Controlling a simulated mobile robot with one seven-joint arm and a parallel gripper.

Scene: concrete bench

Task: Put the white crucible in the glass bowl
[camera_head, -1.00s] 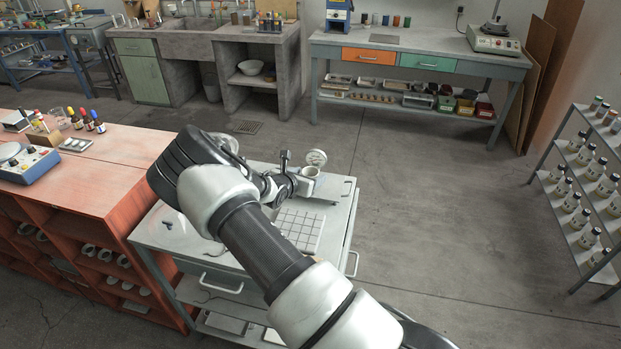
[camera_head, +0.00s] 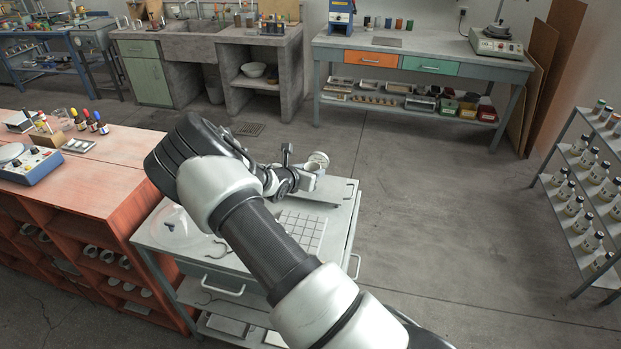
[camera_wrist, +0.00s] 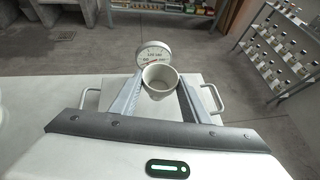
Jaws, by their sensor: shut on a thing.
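My gripper (camera_wrist: 160,90) is shut on the white crucible (camera_wrist: 161,78), with one finger on each side of it. The crucible is upright with its open mouth showing. In the head view my gripper (camera_head: 303,179) holds the crucible (camera_head: 313,168) at the far right part of the grey cart top (camera_head: 335,213). The wrist view does not make clear whether its base is clear of the surface. A clear rounded glass thing, apparently the glass bowl (camera_head: 179,226), is at the cart's left side, apart from the gripper. My arm hides the middle of the cart.
A round dial gauge (camera_wrist: 153,53) stands just behind the crucible. A white grid sheet (camera_head: 303,230) lies on the cart. A red bench (camera_head: 95,185) with a blue device (camera_head: 28,165) and several dropper bottles adjoins the cart's left. Open floor lies right.

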